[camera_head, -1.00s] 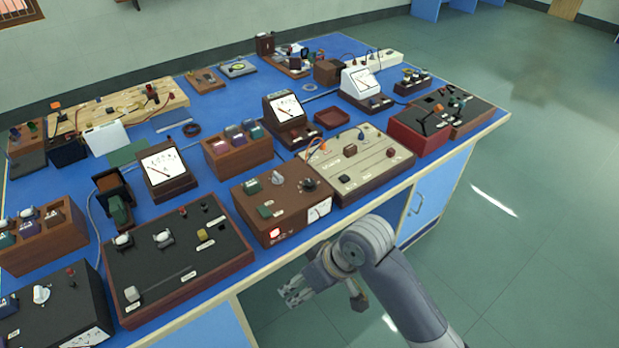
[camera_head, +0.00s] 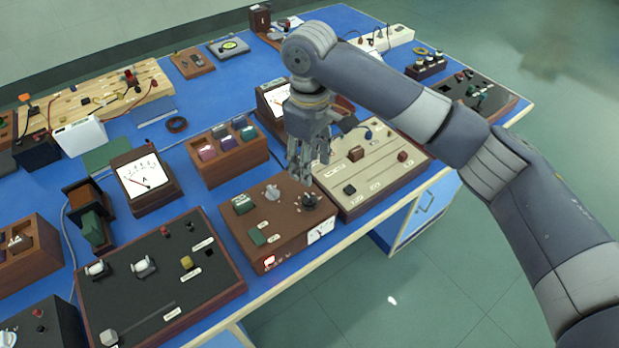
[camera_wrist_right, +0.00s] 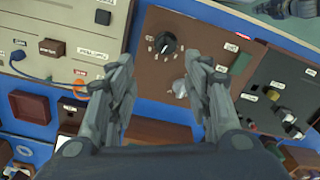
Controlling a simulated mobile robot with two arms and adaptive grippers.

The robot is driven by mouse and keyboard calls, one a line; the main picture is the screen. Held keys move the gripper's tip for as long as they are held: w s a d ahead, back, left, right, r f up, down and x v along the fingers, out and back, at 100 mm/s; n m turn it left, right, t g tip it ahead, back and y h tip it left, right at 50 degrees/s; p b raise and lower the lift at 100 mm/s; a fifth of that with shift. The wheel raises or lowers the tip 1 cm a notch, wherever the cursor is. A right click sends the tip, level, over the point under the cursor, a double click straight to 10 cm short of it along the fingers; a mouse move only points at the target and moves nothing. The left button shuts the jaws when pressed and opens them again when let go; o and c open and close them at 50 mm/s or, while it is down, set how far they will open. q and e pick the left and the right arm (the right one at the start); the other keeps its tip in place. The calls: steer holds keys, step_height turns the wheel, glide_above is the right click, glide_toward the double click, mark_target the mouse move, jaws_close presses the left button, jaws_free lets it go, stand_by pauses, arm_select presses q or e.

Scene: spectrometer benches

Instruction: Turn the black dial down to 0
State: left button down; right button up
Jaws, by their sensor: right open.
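The black dial (camera_head: 311,201) sits on the top of a brown box (camera_head: 262,222) near the bench's front edge. In the right wrist view the dial (camera_wrist_right: 165,43) shows with white marks around it, beyond and between the fingertips; I cannot read its setting. My right gripper (camera_head: 307,178) points down just above and behind the dial, open and empty, apart from it. In the right wrist view its two fingers (camera_wrist_right: 163,68) are spread. A grey knob (camera_head: 272,192) stands beside the dial on the same box. My left gripper is not in view.
A beige panel box (camera_head: 376,172) stands right of the brown box. A black panel box (camera_head: 160,275) with knobs stands left. A wooden box with coloured blocks (camera_head: 228,167) and an analog meter (camera_head: 143,182) are behind. The floor in front is clear.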

mark_target(309, 199)
steer(key=shift+s+f, duration=0.9)
steer(key=shift+f, duration=0.1)
step_height(309, 199, down, 4)
steer(key=shift+r+p, duration=0.25)
steer(key=shift+p, duration=0.25)
steer(key=f, duration=0.2)
steer(key=shift+w+f, duration=0.3)
steer(key=shift+f, duration=0.1)
steer(key=shift+s+f, duration=0.1)
steer(key=shift+f, duration=0.6)
steer(key=c, duration=0.6)
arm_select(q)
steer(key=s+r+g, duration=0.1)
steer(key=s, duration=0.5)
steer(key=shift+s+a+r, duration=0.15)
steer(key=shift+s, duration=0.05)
arm_select(e)
steer(key=c, duration=0.5)
